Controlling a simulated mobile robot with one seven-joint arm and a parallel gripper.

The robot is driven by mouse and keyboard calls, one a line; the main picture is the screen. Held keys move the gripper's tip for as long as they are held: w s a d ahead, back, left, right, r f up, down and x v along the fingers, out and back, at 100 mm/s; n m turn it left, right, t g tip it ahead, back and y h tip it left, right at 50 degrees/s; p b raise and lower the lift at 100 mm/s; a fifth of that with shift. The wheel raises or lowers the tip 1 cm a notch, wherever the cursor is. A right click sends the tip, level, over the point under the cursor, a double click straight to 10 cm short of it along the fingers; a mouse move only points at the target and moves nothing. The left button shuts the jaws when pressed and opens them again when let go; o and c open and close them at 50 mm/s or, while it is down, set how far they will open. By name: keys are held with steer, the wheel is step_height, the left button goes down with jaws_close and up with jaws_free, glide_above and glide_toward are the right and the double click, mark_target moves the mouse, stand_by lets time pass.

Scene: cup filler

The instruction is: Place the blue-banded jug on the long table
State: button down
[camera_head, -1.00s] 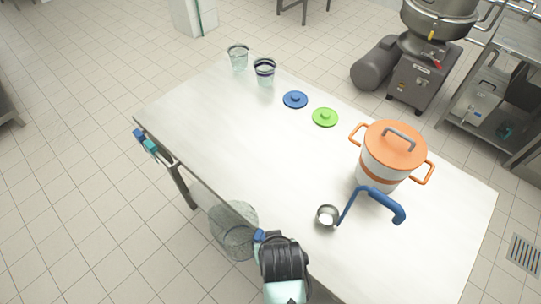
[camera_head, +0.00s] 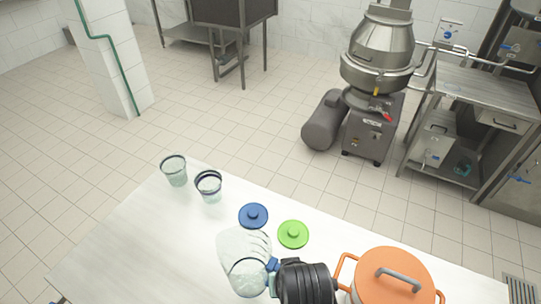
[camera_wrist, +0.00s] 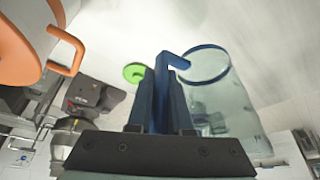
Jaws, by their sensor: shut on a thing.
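The clear jug (camera_head: 243,262) has a blue rim and a blue handle. My gripper (camera_head: 273,266) is shut on its handle and holds it over the long white table (camera_head: 130,250). In the wrist view the blue fingers of my gripper (camera_wrist: 165,95) close on the handle, and the jug (camera_wrist: 228,108) is to their right. I cannot tell whether its base touches the table. The jug and my arm hide part of the tabletop.
An orange-lidded pot (camera_head: 395,280) stands right of my arm. A blue lid (camera_head: 253,215) and a green lid (camera_head: 293,234) lie just beyond the jug. Two clear cups (camera_head: 174,172) (camera_head: 209,187) stand at the far left edge. The table's left part is clear.

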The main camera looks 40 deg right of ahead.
steer(key=f, duration=0.5)
steer(key=shift+s+a, duration=0.15)
steer(key=shift+s, duration=0.15)
steer(key=shift+w+f+p, duration=0.15)
steer(key=shift+f+p, duration=0.2)
steer(key=shift+f, duration=2.1)
steer(key=c, duration=0.8)
jaws_free()
steer(key=shift+c, duration=0.2)
steer(key=v, duration=1.2)
